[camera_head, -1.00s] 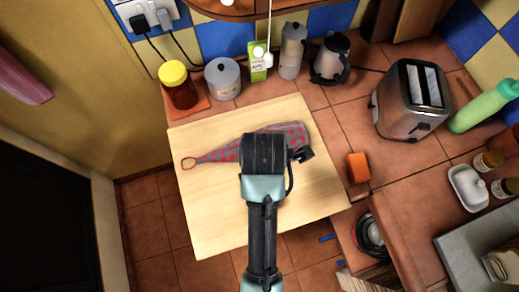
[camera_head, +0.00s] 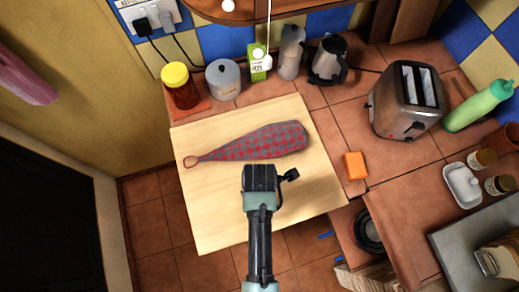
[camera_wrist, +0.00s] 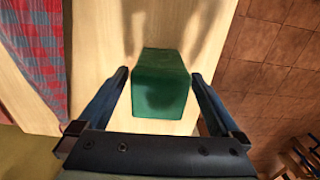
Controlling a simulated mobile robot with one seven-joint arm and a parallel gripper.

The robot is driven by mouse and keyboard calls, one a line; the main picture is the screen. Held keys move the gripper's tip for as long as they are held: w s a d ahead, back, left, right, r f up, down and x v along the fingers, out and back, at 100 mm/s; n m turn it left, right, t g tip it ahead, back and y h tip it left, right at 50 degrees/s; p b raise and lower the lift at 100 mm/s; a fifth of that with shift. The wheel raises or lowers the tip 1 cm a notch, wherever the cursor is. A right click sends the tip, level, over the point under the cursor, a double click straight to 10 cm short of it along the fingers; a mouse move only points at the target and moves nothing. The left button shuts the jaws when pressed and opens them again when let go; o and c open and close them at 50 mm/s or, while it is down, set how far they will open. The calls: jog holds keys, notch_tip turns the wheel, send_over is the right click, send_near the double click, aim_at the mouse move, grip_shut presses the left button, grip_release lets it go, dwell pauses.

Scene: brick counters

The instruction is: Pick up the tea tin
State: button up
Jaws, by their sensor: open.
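The tea tin shows in the wrist view as a green block (camera_wrist: 161,84) on the pale wooden board. It sits between the two dark fingers of my gripper (camera_wrist: 159,76), with a gap on each side, and neither finger appears to touch it. My gripper is open. In the head view my gripper (camera_head: 261,178) is above the near half of the board (camera_head: 215,215), and the tin is hidden beneath it.
A red-and-grey checked cloth item (camera_head: 262,143) lies on the board beyond my gripper. An orange block (camera_head: 355,166) lies right of the board.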

jog(key=shift+f, duration=0.65)
jog(key=c, duration=1.5)
